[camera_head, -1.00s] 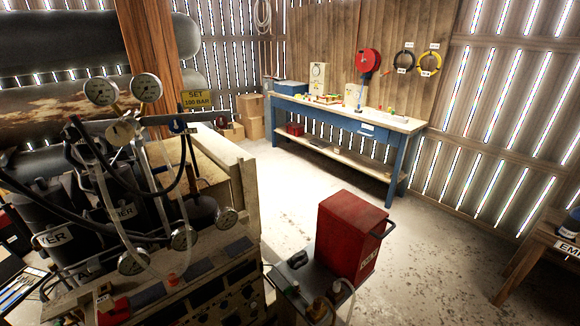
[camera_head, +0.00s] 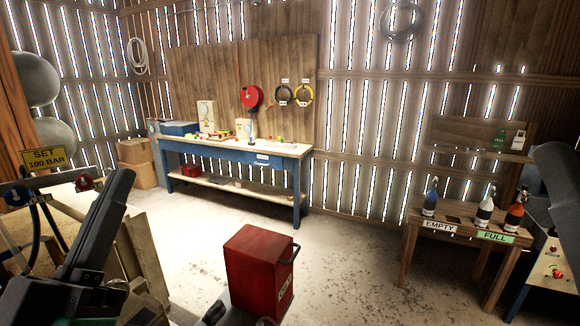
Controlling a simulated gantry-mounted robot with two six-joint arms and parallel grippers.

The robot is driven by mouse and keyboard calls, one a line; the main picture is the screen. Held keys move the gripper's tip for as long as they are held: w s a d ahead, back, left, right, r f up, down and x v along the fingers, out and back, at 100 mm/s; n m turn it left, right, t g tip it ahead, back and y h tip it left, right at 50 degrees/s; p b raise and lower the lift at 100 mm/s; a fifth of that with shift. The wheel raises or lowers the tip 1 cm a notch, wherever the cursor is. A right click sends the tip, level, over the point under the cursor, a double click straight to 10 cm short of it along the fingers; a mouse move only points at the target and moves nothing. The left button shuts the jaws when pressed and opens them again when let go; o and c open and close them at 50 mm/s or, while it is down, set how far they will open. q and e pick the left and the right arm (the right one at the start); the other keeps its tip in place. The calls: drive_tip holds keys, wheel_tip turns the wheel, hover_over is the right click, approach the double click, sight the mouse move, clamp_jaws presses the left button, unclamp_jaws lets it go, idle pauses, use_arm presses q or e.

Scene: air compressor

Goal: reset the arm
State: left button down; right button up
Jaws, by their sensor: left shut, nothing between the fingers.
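My left gripper (camera_head: 118,180) is at the lower left, dark grey and pointing up and to the right. Its fingers are shut with nothing between them. It is in front of the wooden compressor bench (camera_head: 148,255), and I cannot tell whether it touches anything. A yellow "SET 100 BAR" sign (camera_head: 48,158) is behind it to the left.
A red box (camera_head: 258,270) stands at the bottom middle. A blue workbench (camera_head: 235,160) stands along the back wall. A wooden stand (camera_head: 455,238) at the right holds several bottles by EMPTY and FULL labels. A dark shape (camera_head: 562,180) is at the right edge.

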use_arm(q)
drive_tip(key=s+r+m+t, duration=0.2)
drive_tip(key=s+r, duration=0.4)
drive_tip(key=s, duration=0.2)
wheel_tip(320, 180, up, 36)
drive_tip(key=p, duration=3.6)
drive_tip(key=shift+d+m+g+p, duration=0.2)
drive_tip(key=shift+m+g+p, duration=0.1)
use_arm(e)
wheel_tip(320, 180, up, 37)
drive_tip(key=shift+f, duration=0.15)
use_arm(q)
drive_tip(key=shift+s+f, duration=0.1)
drive_tip(key=shift+s, duration=0.05)
use_arm(e)
drive_tip(key=shift+a+f, duration=0.1)
